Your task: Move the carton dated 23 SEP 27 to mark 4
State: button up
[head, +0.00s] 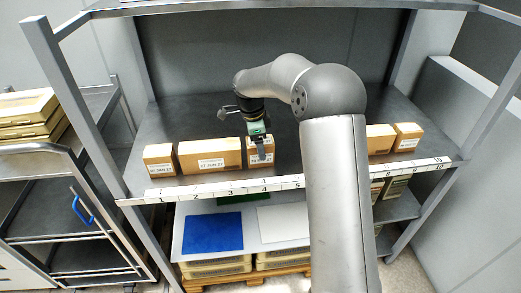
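Several brown cartons stand in a row on the grey shelf (152,128), each with a white label whose date is too small to read surely. A small carton (159,158) is at the far left, near mark 1. A long carton (210,156) is beside it. Another small carton (269,156) stands behind mark 4 (264,188). My gripper (261,152) is at this carton's front and top, covering part of it. Whether its fingers are open or touch the carton is unclear. Two more cartons stand at the right, one (380,139) partly behind my arm, the other (406,137) near the end.
A white number strip (180,194) runs along the shelf's front edge; my arm hides its middle marks and the shelf behind them. Metal posts (80,115) frame the shelf. A lower level holds a blue sheet (212,233) and a white sheet (285,223). A cart stands left.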

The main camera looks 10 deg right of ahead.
jog(key=r, duration=0.2)
jog(key=a+r, duration=0.1)
jog(key=r, duration=0.5)
jog(key=shift+w+a+r, duration=0.1)
jog(key=shift+a+r, duration=0.05)
jog(key=shift+r, duration=0.05)
jog(key=shift+s+r, duration=0.2)
jog(key=s+f+n+y, duration=0.1)
jog(key=s+f+n, duration=0.1)
jog(key=s+n, duration=0.7)
jog(key=s+f+n+y, duration=0.1)
jog(key=s+f+n, duration=0.2)
jog(key=s+n, duration=0.7)
jog(key=s, duration=1.6)
jog(key=shift+s+d+f+t, duration=0.2)
jog(key=shift+s+d+t, duration=0.1)
jog(key=shift+s+d, duration=0.1)
